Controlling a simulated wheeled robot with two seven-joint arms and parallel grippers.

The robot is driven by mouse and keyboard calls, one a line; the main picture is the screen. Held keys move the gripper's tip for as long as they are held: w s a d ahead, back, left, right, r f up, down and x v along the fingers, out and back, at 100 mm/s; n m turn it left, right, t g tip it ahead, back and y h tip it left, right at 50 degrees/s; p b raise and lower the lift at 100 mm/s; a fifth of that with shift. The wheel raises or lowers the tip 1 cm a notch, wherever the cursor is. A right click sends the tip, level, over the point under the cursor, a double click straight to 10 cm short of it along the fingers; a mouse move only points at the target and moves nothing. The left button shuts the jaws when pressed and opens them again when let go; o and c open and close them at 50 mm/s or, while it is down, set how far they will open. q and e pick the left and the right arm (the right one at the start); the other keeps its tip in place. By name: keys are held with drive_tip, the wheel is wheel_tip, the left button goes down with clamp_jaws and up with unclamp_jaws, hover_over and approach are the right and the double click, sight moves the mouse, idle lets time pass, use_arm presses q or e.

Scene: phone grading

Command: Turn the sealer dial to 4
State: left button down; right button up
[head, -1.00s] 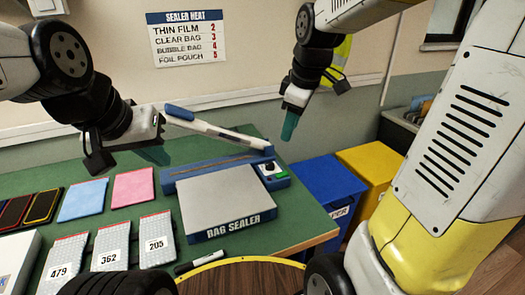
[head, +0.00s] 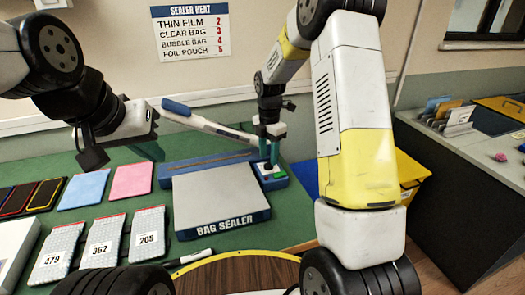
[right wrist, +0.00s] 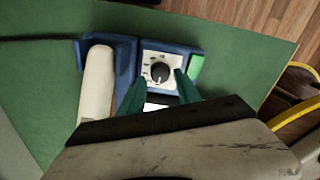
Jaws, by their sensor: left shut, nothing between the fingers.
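The bag sealer (head: 220,198) stands on the green table with its white sealing arm (head: 205,126) raised. Its black dial (right wrist: 158,71) sits on a white panel at the sealer's right end; the pointer's number is too small to read. My right gripper (right wrist: 156,94) is open above the panel, with its teal fingertips apart on either side, just short of the dial in the wrist view. In the head view the right gripper (head: 269,152) largely hides the dial. My left gripper (head: 150,150) is shut and empty, above the table left of the sealer.
A green button (right wrist: 196,66) is beside the dial. A wall chart (head: 190,33) lists thin film 2, clear bag 3, bubble bag 4, foil pouch 5. Numbered bubble bags (head: 102,245), coloured pouches (head: 131,180) and a marker (head: 195,257) lie left and in front of the sealer.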

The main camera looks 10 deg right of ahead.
sight(269, 165)
drive_tip(key=shift+f, duration=1.25)
clamp_jaws()
